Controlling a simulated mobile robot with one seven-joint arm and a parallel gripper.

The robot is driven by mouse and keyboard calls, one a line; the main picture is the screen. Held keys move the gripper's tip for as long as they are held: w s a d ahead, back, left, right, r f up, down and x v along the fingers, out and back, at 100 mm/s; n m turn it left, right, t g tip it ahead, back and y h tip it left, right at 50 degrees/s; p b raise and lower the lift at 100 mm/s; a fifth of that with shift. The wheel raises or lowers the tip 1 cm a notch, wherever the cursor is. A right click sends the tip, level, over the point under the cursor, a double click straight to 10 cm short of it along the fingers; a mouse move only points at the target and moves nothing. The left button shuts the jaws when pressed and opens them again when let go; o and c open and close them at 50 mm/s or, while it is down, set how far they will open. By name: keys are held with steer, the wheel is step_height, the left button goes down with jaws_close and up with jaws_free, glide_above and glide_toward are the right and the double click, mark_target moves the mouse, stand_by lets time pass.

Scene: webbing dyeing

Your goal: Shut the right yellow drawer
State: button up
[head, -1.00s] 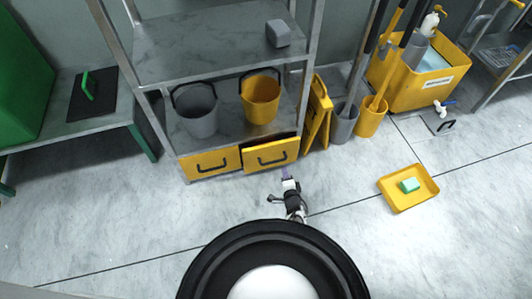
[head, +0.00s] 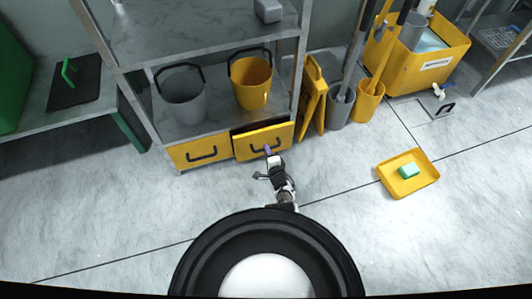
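The right yellow drawer (head: 279,136) is at the bottom of the grey metal shelf unit. It stands out a little from the frame, with a dark gap along its top edge. Its dark handle (head: 265,150) is on the front. The left yellow drawer (head: 185,153) beside it looks flush. My gripper (head: 269,152) is at the lower front of the right drawer, near the handle. Whether it touches the drawer is unclear. The fingertips are too small to tell open from shut.
A grey bucket (head: 184,97) and a yellow bucket (head: 252,92) stand on the shelf above the drawers. A folded yellow floor sign (head: 312,99) leans right of the unit. A yellow tray (head: 426,184) with a green sponge (head: 409,171) lies on the floor to the right. The floor in front is otherwise clear.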

steer(key=shift+b+x, duration=0.55)
steer(key=shift+x, duration=0.65)
jaws_close()
